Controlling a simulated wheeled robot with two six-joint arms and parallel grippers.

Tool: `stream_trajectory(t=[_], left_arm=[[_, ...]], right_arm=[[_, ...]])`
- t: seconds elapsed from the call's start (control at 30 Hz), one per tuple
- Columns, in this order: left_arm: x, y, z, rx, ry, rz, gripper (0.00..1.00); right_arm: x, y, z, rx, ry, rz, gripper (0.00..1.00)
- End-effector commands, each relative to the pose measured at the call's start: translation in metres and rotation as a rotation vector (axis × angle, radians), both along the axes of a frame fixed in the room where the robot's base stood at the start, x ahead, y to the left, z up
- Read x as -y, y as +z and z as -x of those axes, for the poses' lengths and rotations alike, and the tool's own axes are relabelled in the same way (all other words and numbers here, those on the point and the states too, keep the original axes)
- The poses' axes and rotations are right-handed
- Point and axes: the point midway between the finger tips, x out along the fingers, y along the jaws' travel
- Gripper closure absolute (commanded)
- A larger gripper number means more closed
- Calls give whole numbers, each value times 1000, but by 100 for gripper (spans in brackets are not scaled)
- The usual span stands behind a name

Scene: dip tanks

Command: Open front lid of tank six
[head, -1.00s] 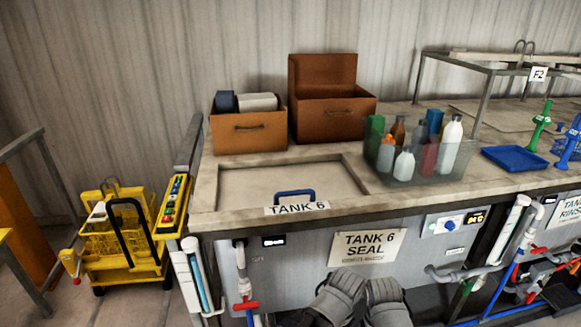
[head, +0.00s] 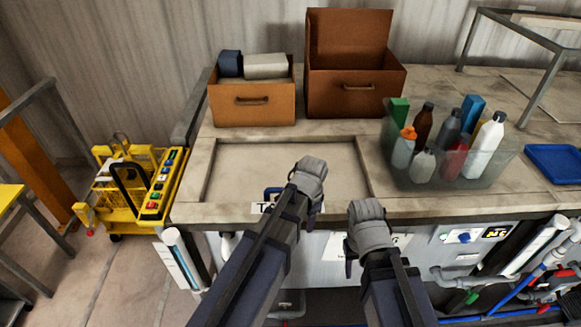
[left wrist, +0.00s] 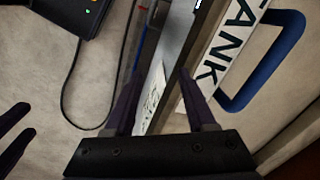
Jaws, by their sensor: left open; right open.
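The tank six front lid (head: 245,160) is a flat beige panel sunk in the worktop, lying closed. Its blue handle (head: 270,192) sits at the front edge, partly hidden by my left arm. My left gripper (head: 308,190) is over the right part of the lid's front edge, right of the handle; its fingers are hard to see there. In the left wrist view its two fingers (left wrist: 160,75) are apart and empty, with the blue handle (left wrist: 262,65) and TANK label (left wrist: 222,50) to their right. My right gripper (head: 366,232) hangs empty before the tank front.
Two brown boxes (head: 252,108) (head: 355,92) stand behind the lid. A clear bin (head: 450,180) of bottles stands right of it, with a blue tray (head: 556,163) beyond. A yellow trolley (head: 125,195) stands on the floor at left.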

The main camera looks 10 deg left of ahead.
Motion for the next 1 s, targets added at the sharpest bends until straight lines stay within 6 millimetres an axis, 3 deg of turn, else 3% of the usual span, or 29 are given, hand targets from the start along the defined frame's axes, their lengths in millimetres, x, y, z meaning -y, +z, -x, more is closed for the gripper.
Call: stream_trajectory(t=[0.03, 0.1, 0.33, 0.67, 1.0], left_arm=[[-12, 33, -25, 12, -66, -4, 44], [-27, 51, -47, 30, -164, -12, 44], [-63, 84, -89, 67, -380, -44, 44], [-71, 85, -96, 75, -436, -54, 44], [-72, 61, -101, 75, -434, -54, 44]], right_arm=[[0, 33, 0, -1, -1, 0, 50], [0, 50, 0, -1, -3, -1, 50], [0, 82, 0, -2, -6, -1, 50], [0, 82, 0, -2, -6, -1, 50], [0, 58, 0, -1, -3, -1, 50]])
